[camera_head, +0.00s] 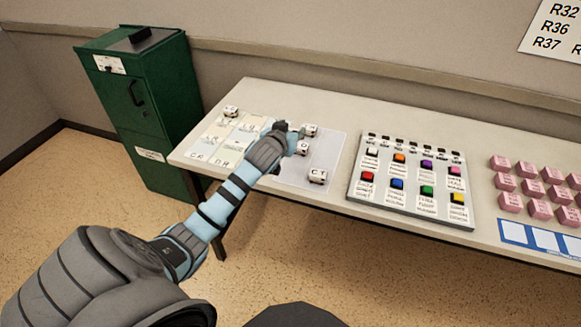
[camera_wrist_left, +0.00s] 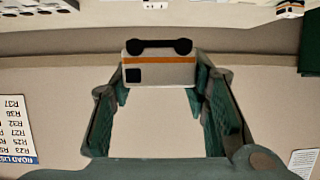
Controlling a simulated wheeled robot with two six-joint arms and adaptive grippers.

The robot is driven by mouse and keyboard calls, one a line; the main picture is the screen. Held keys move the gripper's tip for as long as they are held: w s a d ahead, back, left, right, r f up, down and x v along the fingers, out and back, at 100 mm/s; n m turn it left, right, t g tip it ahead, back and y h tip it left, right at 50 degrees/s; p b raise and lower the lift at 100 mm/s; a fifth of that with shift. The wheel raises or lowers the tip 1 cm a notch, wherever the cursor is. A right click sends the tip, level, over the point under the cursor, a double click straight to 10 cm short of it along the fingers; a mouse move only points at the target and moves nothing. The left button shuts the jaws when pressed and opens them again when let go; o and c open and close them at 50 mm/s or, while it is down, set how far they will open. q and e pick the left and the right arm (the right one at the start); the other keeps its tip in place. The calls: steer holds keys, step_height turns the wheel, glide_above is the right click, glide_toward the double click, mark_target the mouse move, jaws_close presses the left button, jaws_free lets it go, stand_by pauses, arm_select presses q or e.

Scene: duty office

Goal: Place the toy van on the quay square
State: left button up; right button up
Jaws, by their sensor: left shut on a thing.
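The van is white with an orange stripe, a dark window and dark wheels, and looks upside down there. Other white toy vans stand on the table: one at the back left (camera_head: 231,111), one just beyond the gripper (camera_head: 310,130) and one at the front right (camera_head: 317,176). The lettered squares (camera_head: 199,156) lie left of the gripper; which is the quay square is unreadable. My right gripper is not in view.
A grey panel (camera_head: 358,194) with several coloured buttons stands right of the mat. Several pink blocks (camera_head: 510,202) are farther right. A green cabinet (camera_head: 150,110) stands beyond the table's left end. The table's front edge (camera_head: 260,183) runs below my left arm.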

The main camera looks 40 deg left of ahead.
mark_target(291, 172)
arm_select(q)
step_height(291, 172, down, 13)
steer(key=b, duration=0.2)
steer(key=shift+b, duration=0.35)
steer(key=shift+f, duration=0.1)
steer(key=o, duration=1.1)
